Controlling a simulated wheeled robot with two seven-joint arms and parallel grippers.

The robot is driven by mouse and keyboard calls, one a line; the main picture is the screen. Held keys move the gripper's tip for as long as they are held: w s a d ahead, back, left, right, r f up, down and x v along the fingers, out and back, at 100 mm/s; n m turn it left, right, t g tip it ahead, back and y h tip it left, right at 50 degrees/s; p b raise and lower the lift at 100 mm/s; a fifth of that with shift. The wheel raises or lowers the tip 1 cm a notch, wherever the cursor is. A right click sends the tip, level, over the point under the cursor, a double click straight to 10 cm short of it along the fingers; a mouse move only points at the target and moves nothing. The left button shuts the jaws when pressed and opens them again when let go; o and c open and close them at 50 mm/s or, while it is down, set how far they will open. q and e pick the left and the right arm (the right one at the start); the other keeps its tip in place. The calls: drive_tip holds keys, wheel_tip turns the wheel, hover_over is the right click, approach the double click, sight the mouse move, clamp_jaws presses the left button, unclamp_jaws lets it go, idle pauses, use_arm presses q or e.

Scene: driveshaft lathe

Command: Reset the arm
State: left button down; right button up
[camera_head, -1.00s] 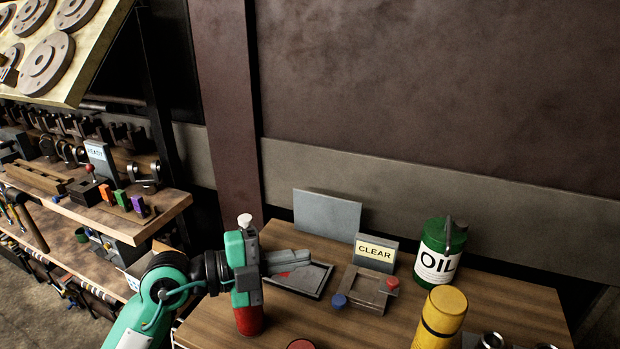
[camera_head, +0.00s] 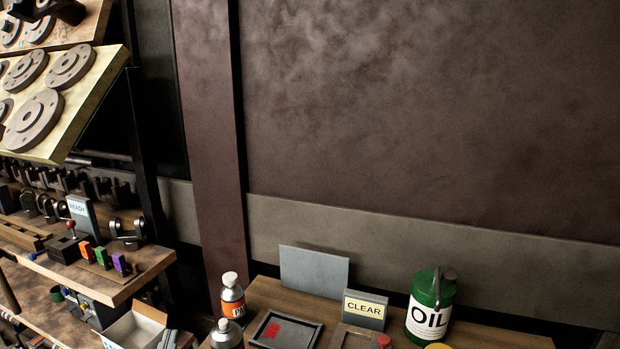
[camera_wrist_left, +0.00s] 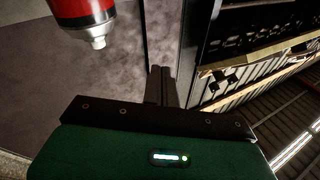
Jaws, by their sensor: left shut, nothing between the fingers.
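My left gripper (camera_wrist_left: 162,86) shows in the left wrist view as two dark fingers close together beyond the green wrist housing, shut and empty. A red cylinder with a pale metal tip (camera_wrist_left: 82,16) is at the upper left of that view, apart from the fingers; I cannot tell what it is. I cannot make out my left arm in the head view. My right gripper is in neither view.
Left are a READY sign (camera_head: 80,216), coloured blocks and a disc rack (camera_head: 55,140).

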use_arm(q)
drive_tip(key=s+a+f+n+g, duration=0.1)
drive_tip(key=s+f+g, duration=0.35)
drive_tip(key=f, duration=0.45)
drive_tip(key=s+a+f+g, duration=0.1)
drive_tip(key=s+f+g, duration=0.35)
drive_tip(key=f, duration=0.35)
drive_tip(key=s+d+f+m+g+h, duration=0.25)
drive_tip(key=s+f+g, duration=0.6)
drive_tip(key=s, duration=0.45)
drive_tip(key=s+f+x, duration=0.1)
drive_tip(key=s+x, duration=0.2)
drive_tip(key=x, duration=1.2)
drive_tip(key=s+a+f+x, duration=0.1)
drive_tip(key=s+x, duration=0.3)
drive_tip(key=x, duration=1)
drive_tip(key=s+a+f+g, duration=0.1)
drive_tip(key=s+a+f, duration=0.2)
drive_tip(key=s+f, duration=1.7)
drive_tip(key=shift+f+g+y, duration=0.25)
drive_tip(key=shift+g+y, duration=0.1)
